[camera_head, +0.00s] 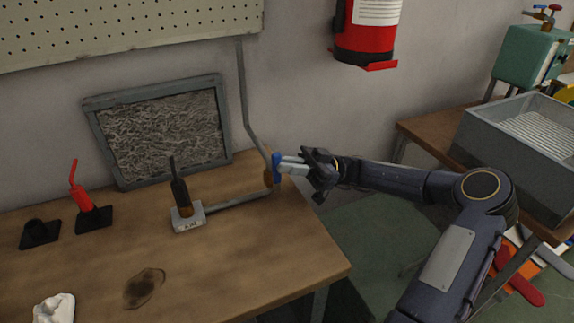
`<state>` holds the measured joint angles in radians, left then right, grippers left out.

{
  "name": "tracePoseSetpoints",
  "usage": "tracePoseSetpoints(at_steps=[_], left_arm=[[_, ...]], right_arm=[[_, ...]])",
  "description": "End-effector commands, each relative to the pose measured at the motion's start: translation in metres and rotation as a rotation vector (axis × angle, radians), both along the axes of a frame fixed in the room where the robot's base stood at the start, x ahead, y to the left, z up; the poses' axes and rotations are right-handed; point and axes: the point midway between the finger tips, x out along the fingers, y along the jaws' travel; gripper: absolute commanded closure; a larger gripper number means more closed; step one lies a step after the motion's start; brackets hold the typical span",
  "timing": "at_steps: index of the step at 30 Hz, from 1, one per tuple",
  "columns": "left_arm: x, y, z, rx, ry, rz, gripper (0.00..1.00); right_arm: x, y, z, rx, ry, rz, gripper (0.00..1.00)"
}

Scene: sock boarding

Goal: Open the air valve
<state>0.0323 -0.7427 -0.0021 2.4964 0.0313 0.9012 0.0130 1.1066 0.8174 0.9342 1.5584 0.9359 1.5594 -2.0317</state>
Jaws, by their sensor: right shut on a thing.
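The air valve has a blue handle (276,167) and sits on a grey pipe (243,100) that runs down the wall to the table's right end. My right gripper (281,165) reaches in from the right and is shut on the blue handle. The handle looks roughly upright, along the pipe. The valve body behind it is mostly hidden. My left gripper is not in view.
A framed filter (160,131) leans on the wall. A grey bin (483,143) stands right.

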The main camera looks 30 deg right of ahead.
Motion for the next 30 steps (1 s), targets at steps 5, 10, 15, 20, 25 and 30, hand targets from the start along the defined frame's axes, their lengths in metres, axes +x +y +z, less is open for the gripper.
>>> tracePoseSetpoints(at_steps=[5,10,15,20,25,30], left_arm=[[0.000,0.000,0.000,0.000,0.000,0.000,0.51],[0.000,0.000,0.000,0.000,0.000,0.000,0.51],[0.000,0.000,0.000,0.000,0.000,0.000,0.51],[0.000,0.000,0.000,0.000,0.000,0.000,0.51],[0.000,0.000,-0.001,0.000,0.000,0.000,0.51],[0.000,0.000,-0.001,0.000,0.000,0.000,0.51]], right_arm=[[0.000,0.000,0.000,0.002,0.001,0.000,0.76],[0.000,0.000,0.000,0.001,0.001,0.000,0.65],[0.000,0.000,0.000,0.000,0.001,0.000,0.65],[0.000,-0.013,-0.006,0.001,0.000,-0.002,0.65],[-0.002,-0.040,-0.018,0.002,0.001,-0.004,0.65],[-0.003,-0.062,-0.027,0.002,0.001,-0.003,0.65]])
